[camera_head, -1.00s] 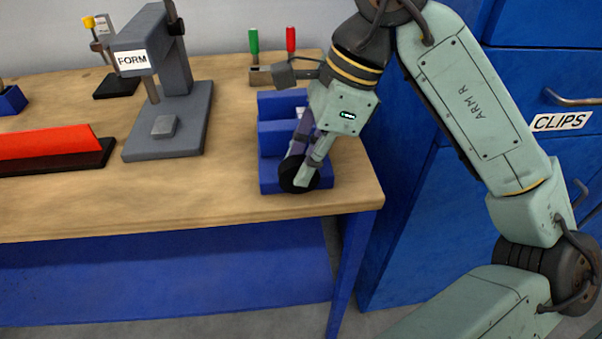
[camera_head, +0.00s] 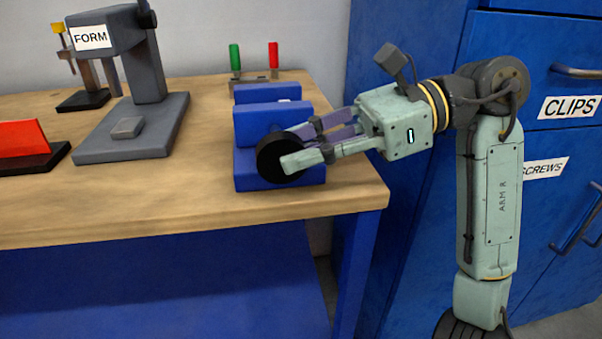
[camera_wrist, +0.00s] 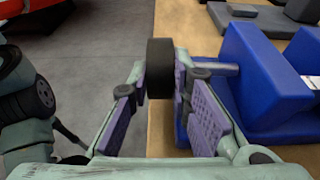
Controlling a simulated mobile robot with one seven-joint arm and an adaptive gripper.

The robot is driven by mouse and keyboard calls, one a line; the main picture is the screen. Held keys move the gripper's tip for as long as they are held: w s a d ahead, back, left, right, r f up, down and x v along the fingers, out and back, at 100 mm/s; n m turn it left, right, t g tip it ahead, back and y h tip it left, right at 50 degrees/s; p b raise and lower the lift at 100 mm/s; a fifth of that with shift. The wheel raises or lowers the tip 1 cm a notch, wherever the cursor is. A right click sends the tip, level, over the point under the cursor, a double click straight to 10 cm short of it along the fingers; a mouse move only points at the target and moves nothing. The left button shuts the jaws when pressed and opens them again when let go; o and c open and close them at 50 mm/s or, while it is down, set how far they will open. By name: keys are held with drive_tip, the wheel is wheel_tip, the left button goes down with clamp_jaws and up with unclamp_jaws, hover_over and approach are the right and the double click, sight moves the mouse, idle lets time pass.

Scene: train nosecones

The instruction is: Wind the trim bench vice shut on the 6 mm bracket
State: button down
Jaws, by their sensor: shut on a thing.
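The blue vice (camera_head: 272,115) stands at the right front corner of the wooden bench. Its black round handwheel (camera_head: 268,158) faces the front edge, and it also shows in the wrist view (camera_wrist: 160,60) on a grey screw shaft (camera_wrist: 217,67). My gripper (camera_head: 284,150) reaches in from the right, nearly level, and is shut on the handwheel. In the wrist view its fingertips (camera_wrist: 160,72) sit either side of the wheel's rim. A small pale piece (camera_head: 284,100) shows behind the middle blue block, perhaps the bracket. I cannot tell how tightly the blocks hold it.
A grey press marked FORM (camera_head: 130,130) stands left of the vice. A rack with green and red handles (camera_head: 255,75) is behind it. A red bar on a black base (camera_head: 25,160) lies at left. Blue drawers (camera_head: 545,90) stand at right, close to my arm.

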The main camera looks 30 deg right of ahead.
drive_tip(key=shift+f+t+y+b, duration=0.3)
drive_tip(key=shift+f+y+b, duration=0.1)
drive_tip(key=shift+y+b, duration=0.6)
drive_tip(key=shift+b, duration=0.45)
drive_tip(key=shift+r+y, duration=0.1)
drive_tip(key=shift+y, duration=0.2)
drive_tip(key=c, duration=1.5)
unclamp_jaws()
drive_tip(key=v, duration=1.2)
